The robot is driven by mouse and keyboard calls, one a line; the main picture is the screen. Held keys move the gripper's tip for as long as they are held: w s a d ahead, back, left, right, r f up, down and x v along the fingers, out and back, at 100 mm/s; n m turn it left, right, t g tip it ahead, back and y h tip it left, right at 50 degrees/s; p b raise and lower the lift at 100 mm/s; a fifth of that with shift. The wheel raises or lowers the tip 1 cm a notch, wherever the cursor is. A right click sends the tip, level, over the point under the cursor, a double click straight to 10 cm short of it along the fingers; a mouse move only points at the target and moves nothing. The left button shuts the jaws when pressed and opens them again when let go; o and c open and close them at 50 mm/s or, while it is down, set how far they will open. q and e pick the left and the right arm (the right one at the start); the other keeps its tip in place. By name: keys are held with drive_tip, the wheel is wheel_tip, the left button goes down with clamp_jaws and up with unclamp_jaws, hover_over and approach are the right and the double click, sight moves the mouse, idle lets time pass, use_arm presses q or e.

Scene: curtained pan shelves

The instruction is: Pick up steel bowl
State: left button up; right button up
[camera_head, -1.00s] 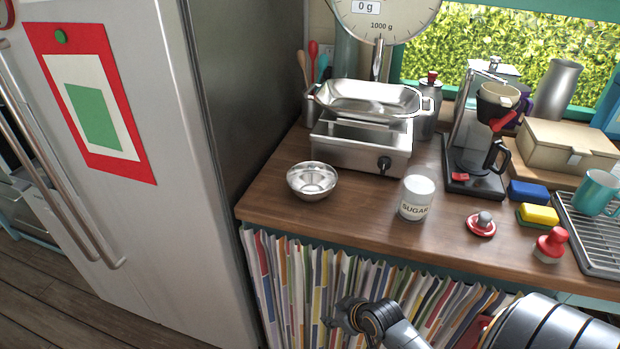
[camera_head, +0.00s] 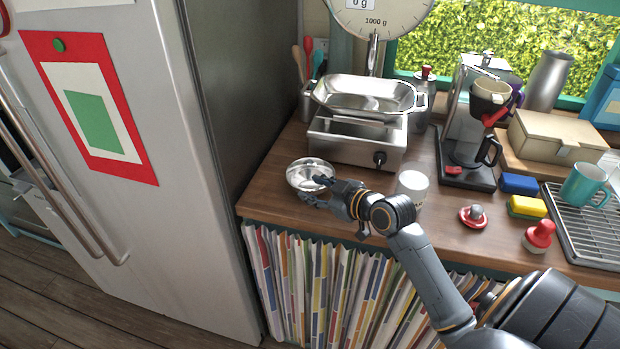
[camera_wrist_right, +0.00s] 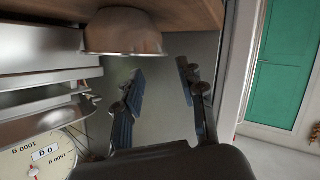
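The steel bowl (camera_head: 303,172) is a small, shiny, empty bowl near the counter's left front edge. My right gripper (camera_head: 322,190) reaches it from the front right, and its fingers overlap the bowl's near right rim in the head view. In the right wrist view, which is turned upside down, the bowl (camera_wrist_right: 123,33) is at the top, beyond the left-hand finger. The right gripper (camera_wrist_right: 160,75) is open there with nothing between its fingers. I cannot tell whether a finger touches the bowl. My left gripper is out of view.
A sugar jar (camera_head: 411,188) stands right of the bowl, partly behind my right arm. A scale with a steel tray (camera_head: 362,97) stands behind the bowl. The fridge (camera_head: 120,200) is at left. A red-knobbed stamp (camera_head: 539,236) and a coffee maker (camera_head: 468,150) are further right.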

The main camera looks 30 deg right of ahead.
sight(296, 184)
drive_tip(key=shift+x, duration=1)
drive_tip(key=shift+w+a+f+p, duration=0.1)
drive_tip(key=shift+w+f+p, duration=0.05)
drive_tip(key=shift+w+p, duration=0.25)
drive_tip(key=shift+p+x, duration=0.7)
drive_tip(key=shift+x, duration=1.55)
drive_tip(key=shift+s+a+f, duration=0.1)
drive_tip(key=shift+f, duration=0.05)
drive_tip(key=shift+c, duration=0.4)
clamp_jaws()
